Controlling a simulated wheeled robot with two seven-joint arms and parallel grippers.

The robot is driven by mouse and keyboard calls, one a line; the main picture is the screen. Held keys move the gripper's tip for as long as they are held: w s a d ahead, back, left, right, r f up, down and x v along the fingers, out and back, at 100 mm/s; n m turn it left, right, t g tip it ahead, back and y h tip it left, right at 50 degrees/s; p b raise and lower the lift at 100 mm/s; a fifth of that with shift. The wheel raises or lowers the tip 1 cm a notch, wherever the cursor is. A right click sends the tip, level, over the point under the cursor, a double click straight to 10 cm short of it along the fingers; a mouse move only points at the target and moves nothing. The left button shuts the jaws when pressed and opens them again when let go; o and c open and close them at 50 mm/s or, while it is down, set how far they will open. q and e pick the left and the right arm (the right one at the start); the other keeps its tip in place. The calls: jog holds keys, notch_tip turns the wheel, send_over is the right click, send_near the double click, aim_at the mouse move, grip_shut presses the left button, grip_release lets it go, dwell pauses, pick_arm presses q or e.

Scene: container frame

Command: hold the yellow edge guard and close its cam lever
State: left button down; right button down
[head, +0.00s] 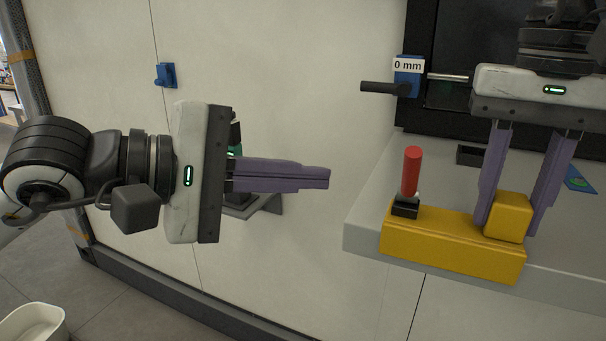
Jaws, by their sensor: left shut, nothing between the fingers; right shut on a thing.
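The yellow edge guard (450,248) sits over the front edge of the grey shelf at the right. Its red cam lever (411,171) stands upright on a black mount (406,207) at the guard's left end. My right gripper (507,220) comes down from above and is shut on the raised yellow block (509,216) at the guard's right end, one purple finger on each side. My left gripper (328,177) is shut and empty. Its fingers point right and stop in free space to the left of the lever, at about the lever's height.
The grey shelf (370,220) carries a small dark tray (470,155) behind the guard. A blue block with a black handle and a "0 mm" label (408,66) is mounted behind. A white bin (34,325) stands at the lower left. The space between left fingertips and lever looks clear.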

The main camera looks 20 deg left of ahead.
jog(key=c, duration=1.2)
grip_release()
